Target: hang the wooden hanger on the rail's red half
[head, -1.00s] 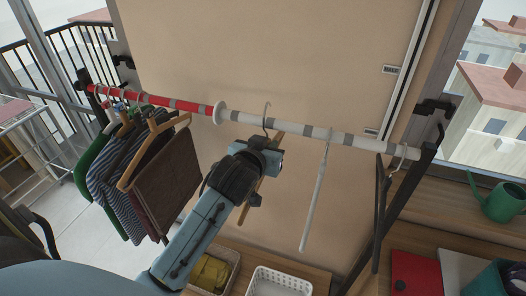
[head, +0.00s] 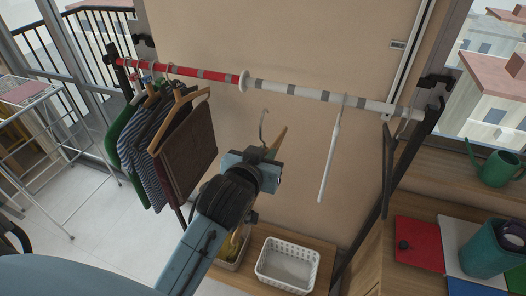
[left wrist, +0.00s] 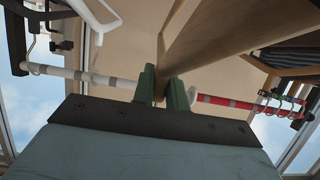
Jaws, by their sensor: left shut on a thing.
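The rail runs across the head view, with a red half (head: 190,72) on the left and a white half (head: 310,94) on the right. A white disc (head: 243,81) divides them. My left gripper (head: 268,158) is shut on the wooden hanger (head: 278,141), below the rail. The hanger's metal hook (head: 262,124) points up and shows below the white half, just right of the disc, apart from the rail in the picture. In the left wrist view the hanger's wood (left wrist: 240,27) rises from between the green fingertips (left wrist: 161,88). My arm hides much of the hanger in the head view. My right gripper is not in view.
Several garments on hangers, with brown trousers (head: 190,143) nearest, hang from the red half. A white hanger (head: 330,160) hangs from the white half. A white basket (head: 287,284) stands below. A green watering can (head: 497,168) is at the right.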

